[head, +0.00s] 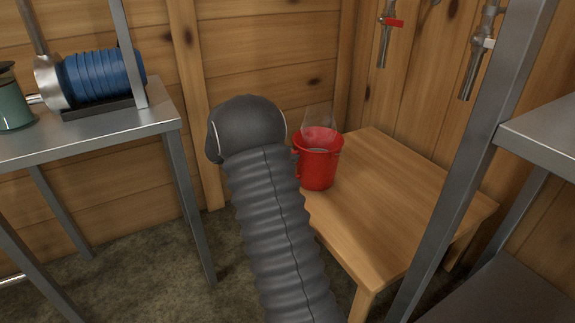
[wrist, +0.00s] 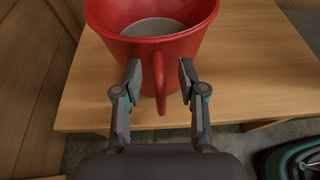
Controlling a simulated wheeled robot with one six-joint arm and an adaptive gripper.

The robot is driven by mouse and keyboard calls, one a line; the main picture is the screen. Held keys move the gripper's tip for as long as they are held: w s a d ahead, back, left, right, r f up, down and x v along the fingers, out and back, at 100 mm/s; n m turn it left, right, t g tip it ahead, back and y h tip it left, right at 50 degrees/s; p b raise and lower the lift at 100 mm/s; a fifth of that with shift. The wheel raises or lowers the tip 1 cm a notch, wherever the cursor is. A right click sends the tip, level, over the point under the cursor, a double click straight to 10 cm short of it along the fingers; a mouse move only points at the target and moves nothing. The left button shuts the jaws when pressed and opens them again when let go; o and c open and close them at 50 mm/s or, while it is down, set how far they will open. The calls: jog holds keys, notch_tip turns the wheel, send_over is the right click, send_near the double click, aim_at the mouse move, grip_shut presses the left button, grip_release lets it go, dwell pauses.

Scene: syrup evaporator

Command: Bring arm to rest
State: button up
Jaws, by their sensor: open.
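My gripper (wrist: 172,85) is open in the wrist view. Its two fingers stand on either side of the handle (wrist: 160,88) of a red bucket-like cup (wrist: 200,50), with gaps visible between the fingers and the handle. The red cup (head: 317,165) stands upright on a low wooden table (head: 400,200) in the head view, with greyish contents inside. My ribbed dark arm rises through the middle of the head view and hides my gripper and part of the table there.
A metal stand (head: 90,130) at the left carries a blue motor (head: 103,77) and a green container (head: 13,108). A metal post (head: 480,150) and shelf (head: 545,140) stand at the right. Valves (head: 390,22) hang on the wooden wall above the table. The table's right part is clear.

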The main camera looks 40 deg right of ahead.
notch_tip(320, 180, up, 5)
jog(key=shift+r, duration=0.15)
jog(key=shift+s+a+r, duration=0.1)
jog(key=shift+r, duration=0.05)
jog(key=s+a+r+m+t+y+p, duration=0.3)
jog(key=s+a+m+y, duration=0.4)
jog(key=s+a, duration=0.9)
jog(key=s+a+r+m+t+y+p, duration=0.3)
jog(key=s+a+r+m+y, duration=0.3)
jog(key=s+a, duration=1)
jog(key=m+t, duration=0.1)
jog(key=m, duration=0.2)
jog(key=shift+a+t+y, duration=0.3)
jog(key=shift+y, duration=0.1)
jog(key=shift+d, duration=0.1)
